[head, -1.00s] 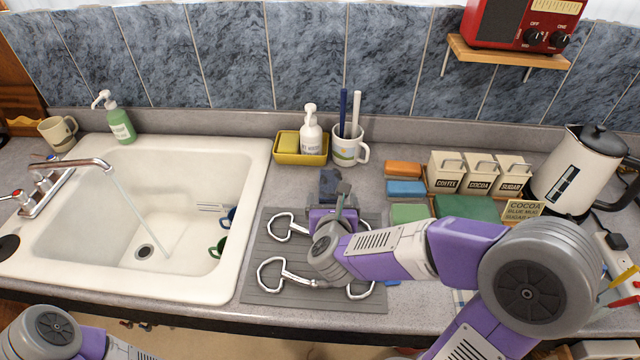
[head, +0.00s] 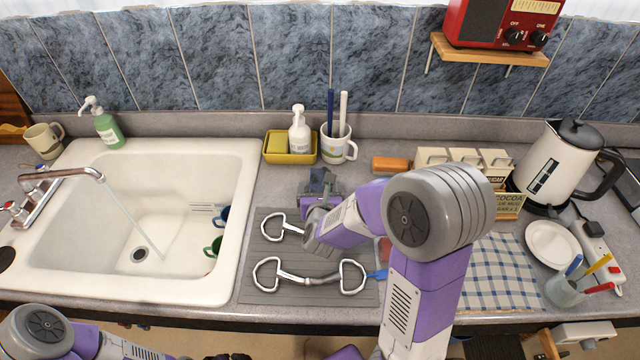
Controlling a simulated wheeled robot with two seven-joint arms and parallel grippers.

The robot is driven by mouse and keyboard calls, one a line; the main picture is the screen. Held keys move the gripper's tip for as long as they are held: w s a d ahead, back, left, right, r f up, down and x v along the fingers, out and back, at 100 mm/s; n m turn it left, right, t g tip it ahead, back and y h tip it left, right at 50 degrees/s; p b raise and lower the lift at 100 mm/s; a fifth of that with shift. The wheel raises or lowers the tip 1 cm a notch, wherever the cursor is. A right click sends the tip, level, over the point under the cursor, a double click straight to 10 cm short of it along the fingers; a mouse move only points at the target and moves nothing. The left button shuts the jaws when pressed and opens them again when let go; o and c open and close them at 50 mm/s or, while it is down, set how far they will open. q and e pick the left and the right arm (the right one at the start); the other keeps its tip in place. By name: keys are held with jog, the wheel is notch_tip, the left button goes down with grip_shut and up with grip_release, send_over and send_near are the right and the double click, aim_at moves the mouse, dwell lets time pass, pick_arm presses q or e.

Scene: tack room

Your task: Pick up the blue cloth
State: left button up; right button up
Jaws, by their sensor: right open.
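My right gripper (head: 322,184) is open over the counter just behind the grey ribbed mat (head: 258,222), with its arm coming in from the right. I see nothing held in it, though its wrist hides part of the view. No whole plain blue cloth shows now; my right arm covers the counter in front of the orange block or folded cloth (head: 390,163). A small blue piece (head: 377,275) shows at the mat's right edge, too little to identify. A blue-and-white checked cloth (head: 500,270) lies flat at the right.
A metal bit (head: 310,278) lies on the mat. The sink (head: 245,160) with running water is at the left. A yellow tray (head: 270,158), white mug (head: 345,150), canisters (head: 465,157), kettle (head: 550,165), plate (head: 551,243) and pen cup (head: 562,293) crowd the counter.

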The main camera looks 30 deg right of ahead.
jog(key=x, duration=0.2)
jog(key=shift+w+d+f, duration=0.15)
jog(key=shift+w, duration=0.15)
jog(key=c, duration=1.2)
